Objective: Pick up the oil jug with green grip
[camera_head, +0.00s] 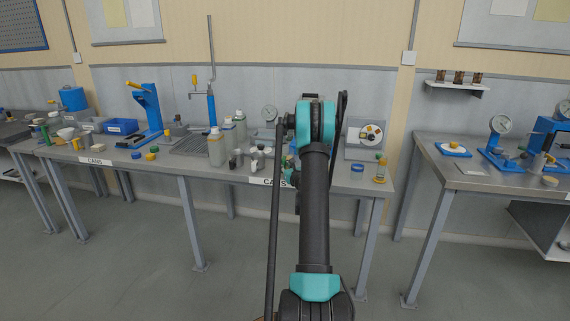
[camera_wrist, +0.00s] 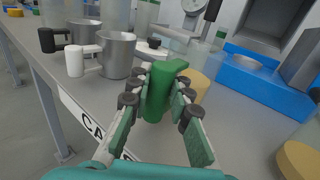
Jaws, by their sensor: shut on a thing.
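The oil jug's green grip (camera_wrist: 157,95) stands between the two fingers of my gripper (camera_wrist: 158,103) in the wrist view. The fingers close on it from both sides, low over the bench near its front edge. In the head view my arm hides the jug and the fingertips.
Metal jugs with a white grip (camera_wrist: 75,60) and a black grip (camera_wrist: 48,40) stand close by on the left. A blue-based device (camera_wrist: 262,84) stands to the right. Bottles (camera_head: 216,148) stand on the bench (camera_head: 120,168).

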